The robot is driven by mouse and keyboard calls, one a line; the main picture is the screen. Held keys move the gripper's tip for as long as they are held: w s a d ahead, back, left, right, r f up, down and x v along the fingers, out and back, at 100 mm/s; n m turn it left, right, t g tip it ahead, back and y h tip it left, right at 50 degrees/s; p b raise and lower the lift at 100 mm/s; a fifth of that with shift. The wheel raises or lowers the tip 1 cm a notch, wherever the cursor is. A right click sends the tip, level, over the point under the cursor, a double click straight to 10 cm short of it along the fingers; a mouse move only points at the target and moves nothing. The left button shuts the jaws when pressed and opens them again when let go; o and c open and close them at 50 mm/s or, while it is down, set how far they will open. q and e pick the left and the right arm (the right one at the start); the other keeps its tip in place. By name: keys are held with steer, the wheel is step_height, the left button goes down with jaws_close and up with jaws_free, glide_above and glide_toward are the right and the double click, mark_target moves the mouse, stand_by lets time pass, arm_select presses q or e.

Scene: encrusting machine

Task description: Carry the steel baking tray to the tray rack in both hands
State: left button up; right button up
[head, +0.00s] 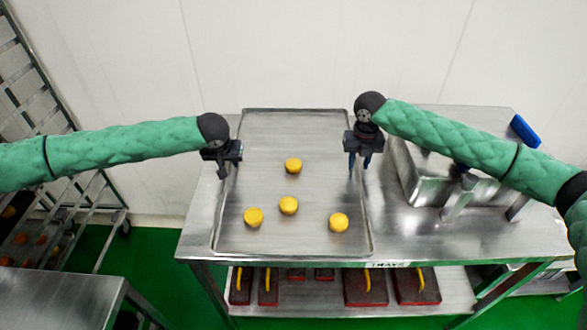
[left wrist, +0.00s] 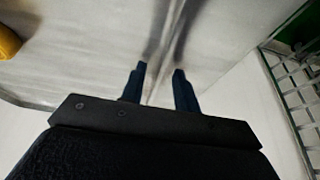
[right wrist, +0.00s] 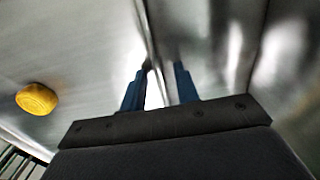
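The steel baking tray (head: 260,235) lies flat on a steel table, with several round yellow pieces (head: 288,205) on it. My left gripper (head: 223,172) is at the tray's left edge. In the left wrist view its two blue fingers (left wrist: 160,70) are apart, with the tray's rim line running between them. My right gripper (head: 360,168) is at the tray's right edge, fingers apart. In the right wrist view the rim also runs between the fingers (right wrist: 161,66). I cannot tell whether either gripper touches the rim. The tray rack (head: 100,215) stands at the far left.
A steel machine part (head: 425,175) and a blue object (head: 524,130) are on the table's right. The lower shelf (head: 330,300) holds red-and-black items with yellow handles. Another steel table (head: 60,295) stands front left. Green floor lies between it and the tray's table.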

arm_select(q)
jaws_close()
arm_select(e)
jaws_close()
steer(key=shift+d, duration=0.1)
stand_by(1.1)
